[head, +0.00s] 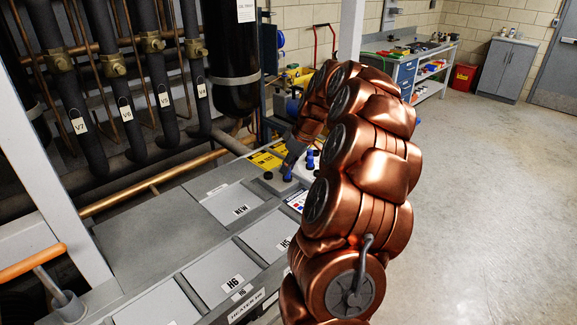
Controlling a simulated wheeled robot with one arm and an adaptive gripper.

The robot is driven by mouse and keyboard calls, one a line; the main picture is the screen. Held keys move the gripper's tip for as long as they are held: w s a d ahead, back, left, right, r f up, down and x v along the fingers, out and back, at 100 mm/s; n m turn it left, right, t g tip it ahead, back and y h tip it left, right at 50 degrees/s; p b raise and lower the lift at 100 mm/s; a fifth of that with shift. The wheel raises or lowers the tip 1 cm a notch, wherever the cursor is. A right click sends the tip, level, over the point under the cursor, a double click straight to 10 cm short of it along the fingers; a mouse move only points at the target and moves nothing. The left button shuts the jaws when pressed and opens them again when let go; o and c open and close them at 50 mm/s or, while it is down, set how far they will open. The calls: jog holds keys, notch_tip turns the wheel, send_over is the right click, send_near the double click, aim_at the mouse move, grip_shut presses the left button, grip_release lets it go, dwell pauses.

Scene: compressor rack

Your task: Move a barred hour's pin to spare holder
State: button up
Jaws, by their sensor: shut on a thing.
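My gripper (291,160) is small and dark in this view, at the far end of my arm, low over the back of the grey panel. It is shut on a blue pin (288,173), though the grip itself is hard to make out. Another blue pin (310,161) stands just to the right, on a pale block. The grey panel (178,248) has plates marked NEW (240,210), H6 (233,281) and H5 (284,244). My arm hides the panel's right part. I cannot tell which plate is the spare holder.
A yellow label (268,158) lies behind the pins. Insulated pipes tagged V7 to V4 (127,113) and a black cylinder (233,60) stand behind. An orange-handled lever (33,262) is at the left. Open floor (490,200) lies right of my arm.

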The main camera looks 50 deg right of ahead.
jog(key=shift+f, duration=0.1)
dwell(0.4)
dwell(0.3)
jog(key=o, duration=0.9)
jog(key=v, duration=1.2)
jog(key=shift+a, duration=0.15)
